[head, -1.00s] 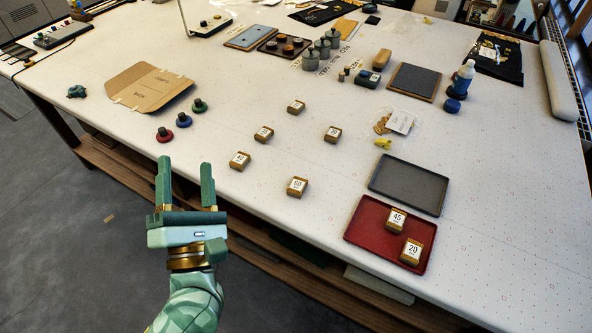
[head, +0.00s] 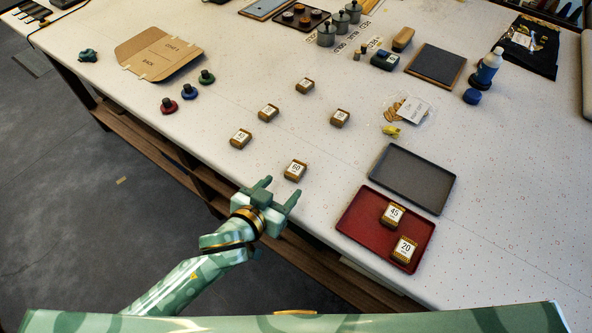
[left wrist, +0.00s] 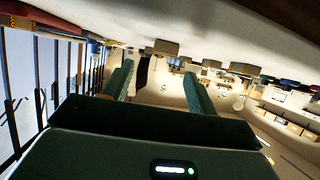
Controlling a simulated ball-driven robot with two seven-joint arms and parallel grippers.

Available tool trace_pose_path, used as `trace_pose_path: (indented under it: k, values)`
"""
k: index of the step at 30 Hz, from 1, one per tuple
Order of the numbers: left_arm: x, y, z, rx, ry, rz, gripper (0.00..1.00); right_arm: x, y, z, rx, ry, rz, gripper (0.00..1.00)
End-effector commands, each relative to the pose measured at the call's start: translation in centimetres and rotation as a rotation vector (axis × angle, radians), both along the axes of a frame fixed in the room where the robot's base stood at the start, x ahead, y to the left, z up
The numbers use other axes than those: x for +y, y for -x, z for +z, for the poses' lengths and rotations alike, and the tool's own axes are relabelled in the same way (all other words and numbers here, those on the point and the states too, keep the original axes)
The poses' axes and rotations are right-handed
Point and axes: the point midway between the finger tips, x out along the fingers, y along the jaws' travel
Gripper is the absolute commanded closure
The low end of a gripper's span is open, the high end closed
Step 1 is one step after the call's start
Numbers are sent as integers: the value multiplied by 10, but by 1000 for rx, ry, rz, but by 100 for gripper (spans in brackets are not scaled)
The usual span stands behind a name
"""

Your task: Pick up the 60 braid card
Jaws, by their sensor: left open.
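A small brown block with a white label that appears to read 60 (head: 295,170) sits on the pale table near its front edge in the head view. My left gripper (head: 281,189) is open and empty, just in front of this block and apart from it, by the table edge. In the left wrist view its two fingers (left wrist: 158,88) are spread with nothing between them. Several brown blocks, one of them here (left wrist: 164,47), show beyond the fingers in that view; their labels cannot be read there. My right gripper is not seen.
Similar labelled blocks stand behind, one at the left (head: 240,138) and one at the right (head: 340,118). A red tray (head: 352,222) holds blocks marked 45 (head: 393,214) and 20 (head: 404,249). An empty grey tray (head: 412,178) lies behind it. Coloured knobbed pieces (head: 188,92) stand at the left.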

Motion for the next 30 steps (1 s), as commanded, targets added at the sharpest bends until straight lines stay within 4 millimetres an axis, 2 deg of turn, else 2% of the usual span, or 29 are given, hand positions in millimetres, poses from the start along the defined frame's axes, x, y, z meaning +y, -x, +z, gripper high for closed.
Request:
trace_pose_path:
  k: [3,8,16,25,26,30]
  values:
    - [-9,-15,-9,0,2,0,42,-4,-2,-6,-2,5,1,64]
    - [-13,-25,-13,1,1,-1,42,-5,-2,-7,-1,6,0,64]
    - [-26,-61,-31,1,2,-1,42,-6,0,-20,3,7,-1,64]
    - [-30,-67,-32,2,3,-2,42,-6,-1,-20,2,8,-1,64]
    - [-30,-67,-32,2,3,-2,47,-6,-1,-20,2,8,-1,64]
    - [-30,-66,-32,2,3,-2,86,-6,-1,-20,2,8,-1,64]
